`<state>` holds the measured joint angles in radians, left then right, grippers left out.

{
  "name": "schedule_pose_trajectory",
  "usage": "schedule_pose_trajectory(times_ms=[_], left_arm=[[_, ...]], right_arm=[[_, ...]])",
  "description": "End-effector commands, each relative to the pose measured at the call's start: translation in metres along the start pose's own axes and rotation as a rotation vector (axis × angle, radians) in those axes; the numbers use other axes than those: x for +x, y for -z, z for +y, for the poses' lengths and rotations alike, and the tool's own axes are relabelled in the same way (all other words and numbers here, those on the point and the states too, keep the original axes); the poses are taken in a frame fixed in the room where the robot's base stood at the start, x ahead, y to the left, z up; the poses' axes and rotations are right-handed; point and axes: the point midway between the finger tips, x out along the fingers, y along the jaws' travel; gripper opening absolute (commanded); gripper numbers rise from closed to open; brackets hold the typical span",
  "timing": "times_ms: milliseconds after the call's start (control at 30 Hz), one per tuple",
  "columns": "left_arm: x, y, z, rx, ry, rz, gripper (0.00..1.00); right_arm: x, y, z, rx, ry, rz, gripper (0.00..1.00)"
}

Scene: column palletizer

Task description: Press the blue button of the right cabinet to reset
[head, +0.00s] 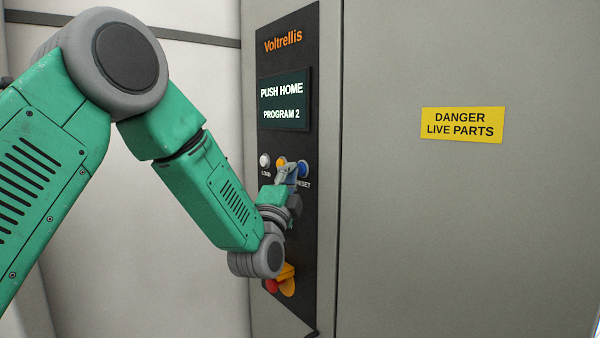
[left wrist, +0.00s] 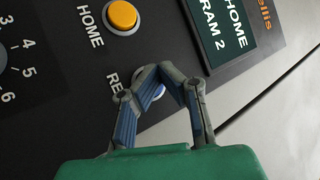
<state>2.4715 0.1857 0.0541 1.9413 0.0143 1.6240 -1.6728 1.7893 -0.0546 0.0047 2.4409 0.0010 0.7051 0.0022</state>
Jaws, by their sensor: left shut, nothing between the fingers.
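The blue RESET button (head: 304,169) is on the black control panel (head: 318,60) of the grey cabinet. It shows just right of my left gripper (head: 290,170) in the head view. In the left wrist view a blue and white part of the button (left wrist: 158,91) shows between the fingers, and the rest is hidden. My left gripper (left wrist: 162,72) is shut and empty, with its fingertips in front of the button and the RESET label. I cannot tell whether they touch it. The screen (head: 283,102) reads PUSH HOME, PROGRAM 2. My right gripper is not in view.
An orange HOME button (left wrist: 122,16) sits beside the blue one, and a white LOAD button (head: 264,160) is further left. A numbered dial (left wrist: 14,60) is near. A red and yellow control (head: 286,281) is lower. A yellow danger sign (head: 462,125) is on the cabinet door.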

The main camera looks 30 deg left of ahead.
Motion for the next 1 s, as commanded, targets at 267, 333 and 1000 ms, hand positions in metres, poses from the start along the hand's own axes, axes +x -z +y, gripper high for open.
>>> schedule_pose_trajectory(times_ms=[267,333,1000], left_arm=[[-0.007,-0.005,-0.005,-0.001,0.001,0.000,0.00],[-0.007,-0.005,-0.005,-0.001,0.001,-0.001,0.00],[-0.039,-0.028,-0.028,0.000,0.001,0.000,0.00]], right_arm=[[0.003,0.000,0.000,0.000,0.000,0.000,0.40],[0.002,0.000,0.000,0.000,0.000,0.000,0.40],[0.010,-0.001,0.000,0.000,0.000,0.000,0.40]])
